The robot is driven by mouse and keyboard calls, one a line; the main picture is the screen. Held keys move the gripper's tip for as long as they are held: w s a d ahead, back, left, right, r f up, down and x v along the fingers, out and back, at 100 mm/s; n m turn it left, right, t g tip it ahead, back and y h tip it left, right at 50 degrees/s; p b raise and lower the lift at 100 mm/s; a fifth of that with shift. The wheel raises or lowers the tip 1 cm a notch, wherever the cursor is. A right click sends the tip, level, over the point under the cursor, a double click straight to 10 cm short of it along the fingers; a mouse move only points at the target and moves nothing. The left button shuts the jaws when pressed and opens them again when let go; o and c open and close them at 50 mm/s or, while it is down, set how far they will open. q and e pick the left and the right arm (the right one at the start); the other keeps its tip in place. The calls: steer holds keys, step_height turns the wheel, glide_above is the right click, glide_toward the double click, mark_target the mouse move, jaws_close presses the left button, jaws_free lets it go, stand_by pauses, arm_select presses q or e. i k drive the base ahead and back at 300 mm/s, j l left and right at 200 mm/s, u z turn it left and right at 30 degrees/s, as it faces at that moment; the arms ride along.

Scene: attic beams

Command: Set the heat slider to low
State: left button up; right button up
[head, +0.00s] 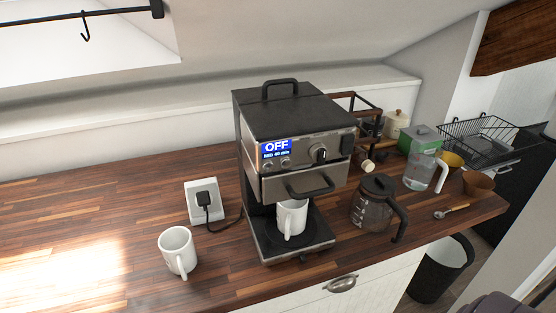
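The coffee machine (292,120) stands on the wooden counter in the middle of the head view. Its front panel has a blue display (276,149) reading OFF, with a smaller line below that seems to read MED 40 min. Two small round buttons sit under the display. A dark knob (319,154) with a light mark is to their right, and a small dark control (347,144) is at the panel's right end. I cannot tell for sure which control is the heat slider, or its setting. Neither of my grippers is in view.
A white mug (291,218) stands on the machine's base, another mug (178,252) to the left on the counter. A plugged socket (204,201) is left of the machine. A glass carafe (372,205) and a clear jug (423,172) stand right. The counter's left is mostly clear.

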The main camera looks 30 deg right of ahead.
mark_target(303, 258)
steer(key=z, duration=1.2)
